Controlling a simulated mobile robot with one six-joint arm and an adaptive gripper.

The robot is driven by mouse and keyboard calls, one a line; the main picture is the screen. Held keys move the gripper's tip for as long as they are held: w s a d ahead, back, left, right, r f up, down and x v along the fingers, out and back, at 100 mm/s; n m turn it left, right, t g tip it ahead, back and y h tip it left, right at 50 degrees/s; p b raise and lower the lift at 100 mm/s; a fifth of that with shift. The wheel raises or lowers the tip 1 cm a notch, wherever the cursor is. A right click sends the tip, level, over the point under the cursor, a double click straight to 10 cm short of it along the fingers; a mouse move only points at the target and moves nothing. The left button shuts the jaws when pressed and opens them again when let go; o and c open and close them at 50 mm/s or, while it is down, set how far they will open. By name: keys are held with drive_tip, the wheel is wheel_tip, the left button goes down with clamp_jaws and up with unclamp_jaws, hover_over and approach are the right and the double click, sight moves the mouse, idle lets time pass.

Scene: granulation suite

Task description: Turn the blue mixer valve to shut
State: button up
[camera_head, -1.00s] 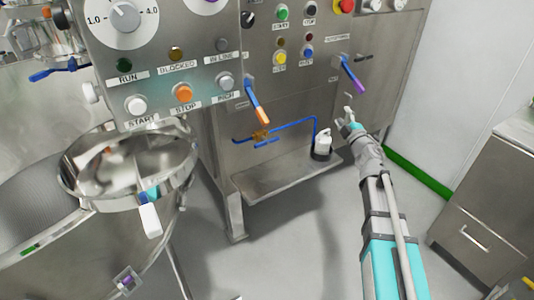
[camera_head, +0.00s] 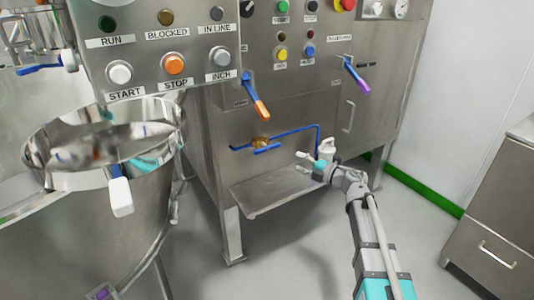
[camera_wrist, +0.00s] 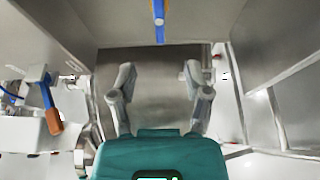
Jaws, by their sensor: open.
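Several blue-handled parts show in the head view, and I cannot tell for certain which is the mixer valve. A brass valve with a blue handle (camera_head: 262,146) sits on the cabinet's lower front, with blue pipe beside it. A blue lever with an orange end (camera_head: 257,98) hangs above it, and one with a purple end (camera_head: 356,76) is further right. Another blue lever (camera_head: 40,70) is at the far left. My gripper (camera_head: 306,163) is open and empty, right of the brass valve and apart from it. In the wrist view its fingers (camera_wrist: 158,82) are spread.
A steel bowl (camera_head: 45,150) with a white-ended handle (camera_head: 121,196) is at left. A drawer unit (camera_head: 495,230) is at right. Floor is clear between.

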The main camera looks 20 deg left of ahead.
sight(269, 149)
drive_tip(key=shift+a, duration=0.1)
drive_tip(key=x, duration=1.3)
drive_tip(key=shift+w+a, duration=0.2)
drive_tip(key=shift+a, duration=0.05)
clamp_jaws()
idle(0.4)
